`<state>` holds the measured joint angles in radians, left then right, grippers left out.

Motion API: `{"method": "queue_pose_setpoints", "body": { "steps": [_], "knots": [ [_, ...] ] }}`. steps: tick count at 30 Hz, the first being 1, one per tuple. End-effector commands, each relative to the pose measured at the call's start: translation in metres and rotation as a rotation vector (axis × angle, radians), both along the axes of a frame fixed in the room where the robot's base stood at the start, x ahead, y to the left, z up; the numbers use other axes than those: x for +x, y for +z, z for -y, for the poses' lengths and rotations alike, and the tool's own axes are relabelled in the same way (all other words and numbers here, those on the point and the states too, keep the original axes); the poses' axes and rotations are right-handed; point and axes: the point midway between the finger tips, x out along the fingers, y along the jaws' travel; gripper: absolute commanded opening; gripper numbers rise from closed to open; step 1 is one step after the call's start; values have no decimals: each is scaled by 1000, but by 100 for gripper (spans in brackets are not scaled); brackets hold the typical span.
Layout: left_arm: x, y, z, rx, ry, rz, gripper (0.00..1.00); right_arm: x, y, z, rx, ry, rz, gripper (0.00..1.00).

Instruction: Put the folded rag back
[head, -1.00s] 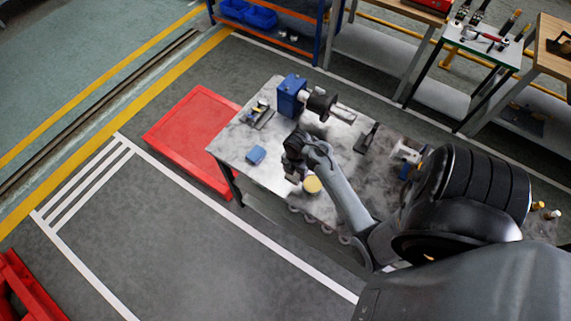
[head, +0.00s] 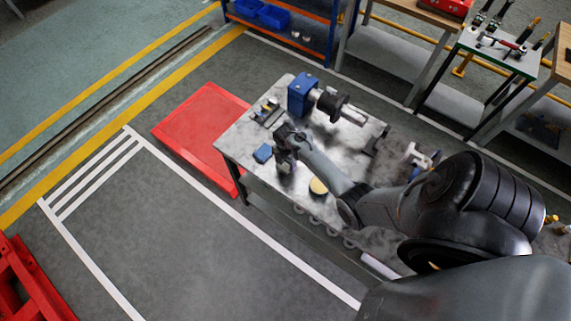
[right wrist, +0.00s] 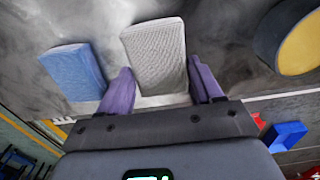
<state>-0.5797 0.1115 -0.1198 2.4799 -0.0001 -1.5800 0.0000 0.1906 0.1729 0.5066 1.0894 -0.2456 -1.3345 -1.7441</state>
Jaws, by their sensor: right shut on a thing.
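A folded light grey rag (right wrist: 155,50) with a waffle texture lies between the two fingers of my right gripper (right wrist: 160,68) in the right wrist view. The gripper is shut on it. In the head view my right gripper (head: 284,163) is low over the front left part of the metal table (head: 245,135), and it and the arm mostly hide the rag. A blue folded cloth or pad (right wrist: 73,71) lies just left of the grey rag, apart from it. It also shows in the head view (head: 263,153). I cannot tell whether the rag touches the tabletop. My left gripper is not in view.
A round dark tin with a yellow top (right wrist: 302,45) stands right of the gripper; it also shows in the head view (head: 318,187). A blue machine part (head: 301,93) and small tools (head: 267,112) lie farther back. A red floor platform (head: 200,135) is left of the table.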

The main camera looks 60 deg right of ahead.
Motion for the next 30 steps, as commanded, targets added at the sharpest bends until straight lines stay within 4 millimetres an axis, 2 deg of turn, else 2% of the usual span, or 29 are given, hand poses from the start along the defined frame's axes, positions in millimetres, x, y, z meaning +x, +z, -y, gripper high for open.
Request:
{"method": "queue_pose_setpoints", "body": {
  "steps": [4, 16, 17, 21, 30],
  "knots": [
    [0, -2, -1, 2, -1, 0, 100, 0, -14, 0, 0, -1, -1, 41],
    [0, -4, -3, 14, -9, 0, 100, 0, -18, 1, -1, -1, 1, 41],
    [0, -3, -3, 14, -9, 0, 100, 0, -18, 1, -1, -1, 1, 68],
    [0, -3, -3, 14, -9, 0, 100, 0, -18, 1, -1, -1, 1, 89],
    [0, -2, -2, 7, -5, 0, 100, 0, -17, 0, 0, -1, 1, 90]
  ]
}}
